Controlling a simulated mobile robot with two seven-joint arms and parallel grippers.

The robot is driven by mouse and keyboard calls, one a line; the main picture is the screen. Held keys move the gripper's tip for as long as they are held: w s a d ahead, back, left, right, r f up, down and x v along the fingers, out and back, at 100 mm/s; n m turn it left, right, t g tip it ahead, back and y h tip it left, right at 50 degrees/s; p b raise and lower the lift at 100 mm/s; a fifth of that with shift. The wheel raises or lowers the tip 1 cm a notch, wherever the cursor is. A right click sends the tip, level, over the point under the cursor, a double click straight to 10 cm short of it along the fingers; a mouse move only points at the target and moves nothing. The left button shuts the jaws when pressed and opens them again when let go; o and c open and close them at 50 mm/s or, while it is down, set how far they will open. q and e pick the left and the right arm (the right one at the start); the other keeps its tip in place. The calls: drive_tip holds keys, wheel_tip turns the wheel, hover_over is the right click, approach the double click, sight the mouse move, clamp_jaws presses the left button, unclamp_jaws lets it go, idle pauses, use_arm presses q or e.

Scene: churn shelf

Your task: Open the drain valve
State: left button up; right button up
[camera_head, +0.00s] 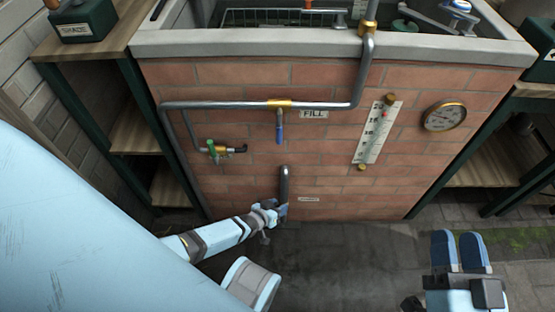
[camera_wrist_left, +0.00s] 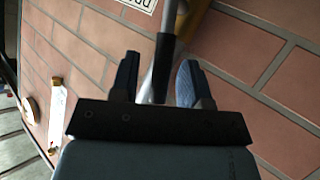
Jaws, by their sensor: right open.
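A grey drain pipe (camera_head: 284,180) comes down the front of the brick tub, above a small label (camera_head: 308,199) too small to read. My left gripper (camera_head: 276,208) is at the foot of this pipe and hides the valve there. The fingers are apart, with narrow gaps beside the bar. A brass-coloured part (camera_wrist_left: 194,20) shows behind it. My right gripper (camera_head: 459,250) is open and empty at lower right, over the floor.
The brick tub (camera_head: 230,75) carries a fill pipe (camera_head: 225,105) with a blue handle (camera_head: 279,131) near the FILL label (camera_head: 313,114). A green-handled tap (camera_head: 212,150), scale (camera_head: 377,132) and round gauge (camera_head: 445,116) are on its front. Shelves flank it. The floor (camera_head: 340,255) is clear.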

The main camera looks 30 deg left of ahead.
use_arm(q)
drive_tip(key=p+v, duration=0.5)
drive_tip(key=v, duration=0.8)
drive_tip(key=shift+s+r+p, duration=0.25)
drive_tip(key=shift+s+p, duration=0.05)
drive_tip(key=shift+p, duration=0.05)
use_arm(e)
drive_tip(key=d+f+g+h, duration=0.3)
drive_tip(key=f, duration=0.4)
drive_tip(key=shift+s+d+f+g+h, duration=0.15)
drive_tip(key=shift+s+g+h, duration=0.15)
drive_tip(key=shift+h, duration=0.1)
